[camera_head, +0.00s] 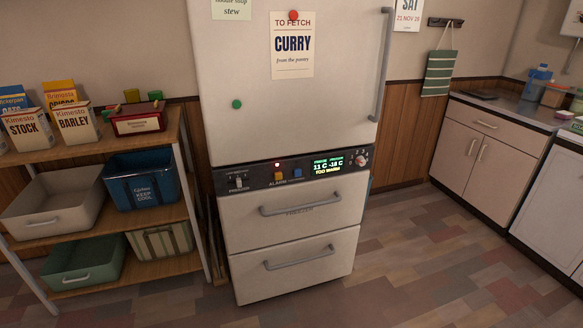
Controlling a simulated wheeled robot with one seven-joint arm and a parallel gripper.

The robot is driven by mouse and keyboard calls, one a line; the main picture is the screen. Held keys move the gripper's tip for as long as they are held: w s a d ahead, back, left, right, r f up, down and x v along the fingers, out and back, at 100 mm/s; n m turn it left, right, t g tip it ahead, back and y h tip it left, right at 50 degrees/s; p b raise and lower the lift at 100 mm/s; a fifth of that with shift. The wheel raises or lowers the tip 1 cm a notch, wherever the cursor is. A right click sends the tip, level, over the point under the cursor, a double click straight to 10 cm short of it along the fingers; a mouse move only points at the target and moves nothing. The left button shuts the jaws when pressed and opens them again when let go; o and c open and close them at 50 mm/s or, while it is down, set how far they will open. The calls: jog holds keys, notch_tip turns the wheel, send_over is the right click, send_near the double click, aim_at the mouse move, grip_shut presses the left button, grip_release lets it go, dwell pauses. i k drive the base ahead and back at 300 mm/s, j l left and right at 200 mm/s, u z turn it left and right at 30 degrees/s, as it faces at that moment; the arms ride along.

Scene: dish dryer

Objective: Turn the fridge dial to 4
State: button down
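The fridge (225,70) stands in the middle of the head view, a tall white unit with a dark control panel (252,181) across its middle. The round dial (361,159) sits at the panel's right end with small white marks around it. Its setting is too small to read. Left of the dial, a lit display (328,166) shows 11 C and -18 C with "TOO WARM" below. A red light, an orange button (278,175) and a blue button (297,173) are further left. My gripper is not in view.
A shelf (115,220) with boxes and bins stands close on the left. A counter with cabinets (482,160) runs along the right. The upper fridge door and two lower drawers (300,265) are shut. The floor (430,265) between fridge and counter is clear.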

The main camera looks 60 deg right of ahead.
aim_at(360, 160)
jog(key=k+l, duration=0.65)
jog(key=l, duration=0.2)
jog(key=k+l, duration=0.7)
jog(key=l, duration=0.15)
jog(key=k+l+u, duration=0.1)
jog(key=k+l, duration=0.55)
jog(key=l, duration=0.2)
